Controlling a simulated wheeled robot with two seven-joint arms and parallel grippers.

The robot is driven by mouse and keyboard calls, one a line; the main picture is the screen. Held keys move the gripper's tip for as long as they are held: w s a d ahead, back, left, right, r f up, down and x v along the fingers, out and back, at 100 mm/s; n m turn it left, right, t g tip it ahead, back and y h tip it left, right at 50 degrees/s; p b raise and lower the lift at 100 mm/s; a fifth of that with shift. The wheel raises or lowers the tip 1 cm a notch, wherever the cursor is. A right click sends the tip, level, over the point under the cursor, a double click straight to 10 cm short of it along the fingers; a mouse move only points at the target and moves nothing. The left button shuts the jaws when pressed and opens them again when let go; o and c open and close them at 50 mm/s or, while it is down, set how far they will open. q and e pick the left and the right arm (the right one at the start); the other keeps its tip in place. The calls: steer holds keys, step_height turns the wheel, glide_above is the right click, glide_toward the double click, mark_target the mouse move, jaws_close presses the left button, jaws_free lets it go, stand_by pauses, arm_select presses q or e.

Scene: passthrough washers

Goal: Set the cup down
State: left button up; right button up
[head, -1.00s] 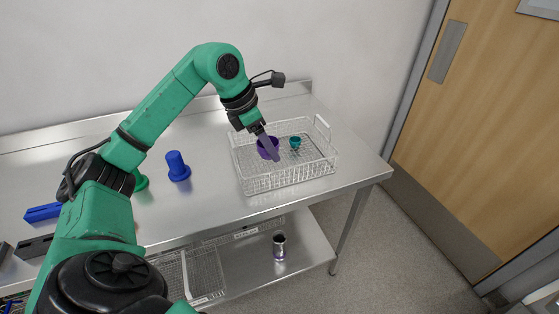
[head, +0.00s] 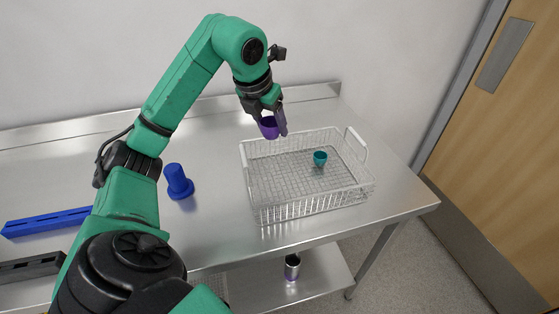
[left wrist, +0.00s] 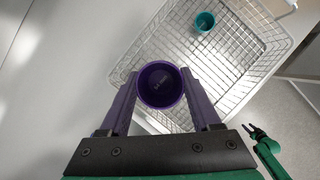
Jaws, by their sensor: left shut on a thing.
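A purple cup (head: 268,127) is between the fingers of my left gripper (head: 276,120). The left gripper is shut on it and holds it up at the back rim of the wire basket (head: 312,210), apparently above the table. The left wrist view shows the cup (left wrist: 160,84) from above, mouth toward the camera and hollow inside, with a purple finger on each side. A smaller teal cup (head: 320,158) stands inside the basket, toward its right side.
The basket stands on a steel table (head: 215,215) near its right end. A blue stepped cylinder (head: 178,182) stands left of it. A blue bar (head: 45,222) and a dark bar (head: 30,268) lie further left. Table behind the basket is clear.

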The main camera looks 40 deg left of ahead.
arm_select(q)
glide_above(275, 169)
steer(key=s, duration=0.2)
steer(key=f, duration=0.4)
steer(key=f+b, duration=0.1)
steer(key=f, duration=0.1)
steer(key=shift+w+d+f, duration=0.1)
steer(key=shift+d+f, duration=0.15)
steer(key=shift+f, duration=0.15)
step_height(275, 169, down, 6)
steer(key=shift+r, duration=0.1)
steer(key=shift+w+a+f, duration=0.1)
steer(key=shift+w+f, duration=0.05)
steer(key=shift+f, duration=0.1)
arm_select(e)
steer(key=shift+w+a+f, duration=0.15)
steer(key=shift+a+f, duration=0.1)
steer(key=shift+f, duration=0.2)
steer(key=shift+w+a+f, duration=0.15)
steer(key=shift+a+f, duration=0.05)
steer(key=shift+f, duration=0.2)
arm_select(q)
steer(key=shift+f, duration=0.15)
steer(key=o, duration=1.3)
steer(key=shift+o, duration=0.2)
arm_select(e)
steer(key=shift+s+d+f, duration=0.1)
steer(key=shift+s+d, duration=0.1)
steer(key=shift+d, duration=0.05)
